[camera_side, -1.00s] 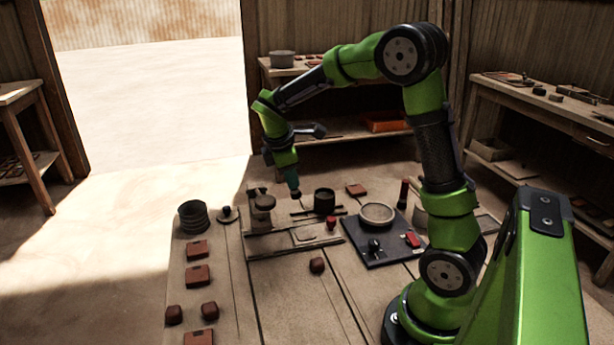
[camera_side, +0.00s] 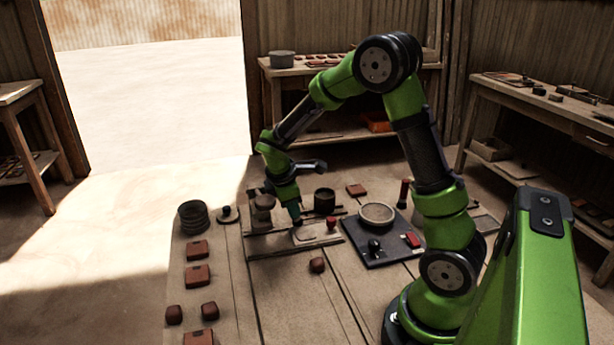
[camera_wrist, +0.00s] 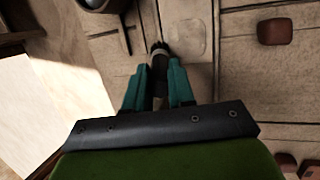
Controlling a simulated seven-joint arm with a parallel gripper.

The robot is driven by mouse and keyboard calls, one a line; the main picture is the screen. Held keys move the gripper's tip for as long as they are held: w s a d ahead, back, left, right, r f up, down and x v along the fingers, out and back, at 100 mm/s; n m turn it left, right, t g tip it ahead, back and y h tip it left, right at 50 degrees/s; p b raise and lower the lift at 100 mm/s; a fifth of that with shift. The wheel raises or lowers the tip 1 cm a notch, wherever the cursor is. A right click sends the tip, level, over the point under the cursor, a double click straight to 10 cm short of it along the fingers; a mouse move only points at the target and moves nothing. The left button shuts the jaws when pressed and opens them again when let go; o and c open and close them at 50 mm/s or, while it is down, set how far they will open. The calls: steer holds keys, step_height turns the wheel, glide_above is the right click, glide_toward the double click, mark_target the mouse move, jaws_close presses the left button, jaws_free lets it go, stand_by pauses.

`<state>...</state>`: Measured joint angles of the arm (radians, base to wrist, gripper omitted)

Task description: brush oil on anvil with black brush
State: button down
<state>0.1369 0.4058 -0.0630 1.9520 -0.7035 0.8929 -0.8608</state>
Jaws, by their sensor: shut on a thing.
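My gripper (camera_side: 295,211) is low over the pale base block (camera_side: 270,243), with its teal fingers pointing down. In the wrist view my gripper (camera_wrist: 160,82) is shut on the black brush (camera_wrist: 160,52), whose dark tip shows just beyond the fingers. The anvil (camera_side: 306,234), a pale square plate set in the block, is right by the brush tip. In the wrist view the anvil (camera_wrist: 187,38) is just right of the tip. I cannot tell whether they touch. A dark round pot (camera_side: 324,200) stands behind, to the right.
A press post (camera_side: 263,210) stands close left of my gripper. A dark board (camera_side: 375,252) with a round dish (camera_side: 377,215) lies to the right. A reddish-brown lump (camera_side: 317,265) is in front of the block. Stacked dark rings (camera_side: 193,216) and brown tiles (camera_side: 197,275) are at left.

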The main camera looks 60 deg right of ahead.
steer(key=shift+s+a, duration=1.8)
steer(key=shift+w+d, duration=2.2)
steer(key=shift+d, duration=0.05)
steer(key=shift+s+d+f, duration=0.15)
steer(key=shift+s+d, duration=0.05)
steer(key=shift+d, duration=0.05)
steer(key=shift+s+a+f, duration=0.2)
steer(key=shift+s+a, duration=0.5)
steer(key=shift+s, duration=0.1)
steer(key=shift+s+a+r, duration=0.3)
steer(key=shift+s+a, duration=0.3)
steer(key=shift+s+a+r, duration=0.25)
steer(key=shift+s+a, duration=0.3)
steer(key=shift+a, duration=0.05)
steer(key=shift+s+a, duration=0.5)
steer(key=shift+w+d+f, duration=0.15)
steer(key=shift+w+d, duration=0.5)
steer(key=shift+d, duration=0.05)
steer(key=shift+w+d, duration=1.8)
steer(key=shift+r, duration=4.05)
